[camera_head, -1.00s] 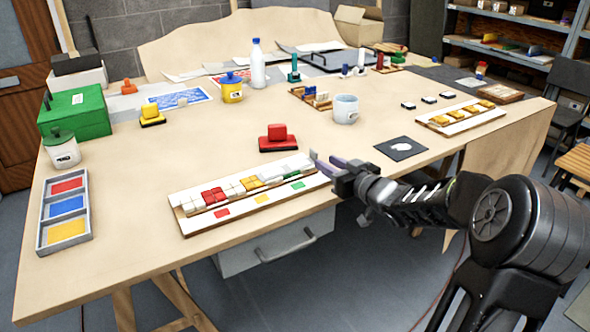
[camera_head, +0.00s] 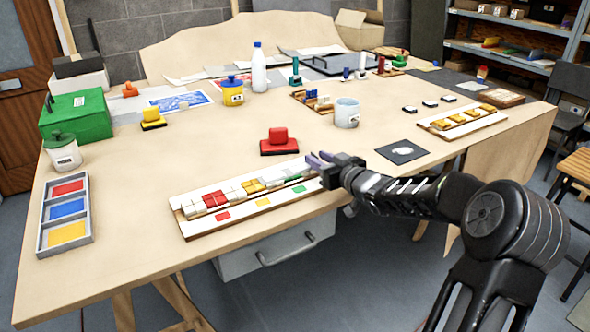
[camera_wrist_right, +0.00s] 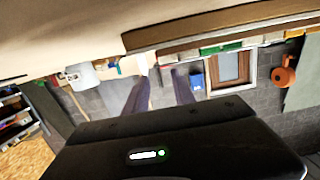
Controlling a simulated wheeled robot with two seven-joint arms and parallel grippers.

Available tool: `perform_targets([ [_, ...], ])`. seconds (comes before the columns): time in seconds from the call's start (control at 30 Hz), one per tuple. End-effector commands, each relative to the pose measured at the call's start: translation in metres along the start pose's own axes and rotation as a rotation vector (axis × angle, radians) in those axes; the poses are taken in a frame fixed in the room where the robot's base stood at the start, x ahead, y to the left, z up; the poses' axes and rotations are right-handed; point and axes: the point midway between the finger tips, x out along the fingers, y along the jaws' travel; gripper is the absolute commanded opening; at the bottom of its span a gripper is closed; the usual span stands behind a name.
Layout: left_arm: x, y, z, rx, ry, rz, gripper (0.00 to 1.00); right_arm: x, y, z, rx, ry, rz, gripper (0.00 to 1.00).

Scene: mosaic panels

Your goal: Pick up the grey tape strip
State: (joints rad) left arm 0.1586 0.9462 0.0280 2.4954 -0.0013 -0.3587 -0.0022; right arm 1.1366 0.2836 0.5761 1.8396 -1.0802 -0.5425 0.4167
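The mosaic panel (camera_head: 190,233) is a long white board with a brown edge near the table's front. It carries white, red, yellow and green tiles. I cannot make out a grey tape strip for certain; pale pieces (camera_head: 272,180) lie along the panel's right half. My right gripper (camera_head: 312,159) is at the panel's right end, its fingers pointing left. The wrist view shows the right gripper (camera_wrist_right: 160,75) with its two fingers apart and nothing visible between them. The panel's edge (camera_wrist_right: 200,32) runs across the top of that view. My left gripper is not in view.
A red stamp-like block (camera_head: 279,142) stands just behind the panel. A paint tray (camera_head: 42,215) is at the left. The table is bare between tray and panel.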

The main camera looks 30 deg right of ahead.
Motion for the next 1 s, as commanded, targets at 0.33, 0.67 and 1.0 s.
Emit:
perform_targets([
  [0.33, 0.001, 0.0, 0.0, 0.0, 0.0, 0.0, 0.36, 0.022, 0.0, 0.0, 0.0, 0.0, 0.0, 0.31],
  [0.67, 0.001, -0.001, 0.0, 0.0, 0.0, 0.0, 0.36, 0.022, 0.0, 0.0, 0.0, 0.0, 0.0, 0.31],
  [1.0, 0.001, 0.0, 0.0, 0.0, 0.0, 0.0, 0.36, 0.022, 0.0, 0.0, 0.0, 0.0, -0.001, 0.13],
])
